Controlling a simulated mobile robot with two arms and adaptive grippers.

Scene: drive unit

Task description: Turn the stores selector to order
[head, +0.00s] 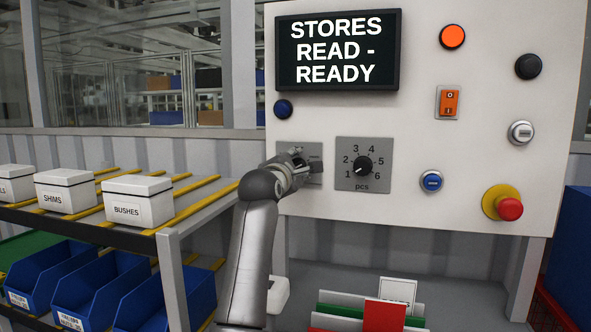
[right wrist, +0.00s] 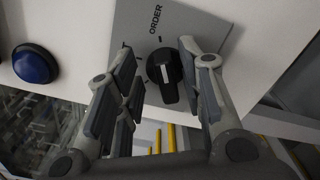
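The stores selector is a black knob (right wrist: 164,72) on a grey plate (right wrist: 190,25) with the word ORDER printed near one end; it carries a short white mark. Any other label on the plate is hidden or out of view. In the head view my right gripper (head: 299,162) covers most of this plate (head: 315,172), and the knob cannot be made out there. In the right wrist view the gripper's fingers are open, one on each side of the knob. I cannot tell whether they touch it. The display (head: 338,50) reads "STORES READ - READY". My left gripper is not in view.
A numbered pcs dial (head: 363,165) is just right of the selector. A blue button (head: 283,109) is above left. An orange rocker switch (head: 449,102), other buttons and a red emergency stop (head: 509,208) are farther right. A shelf with labelled boxes (head: 139,199) stands left.

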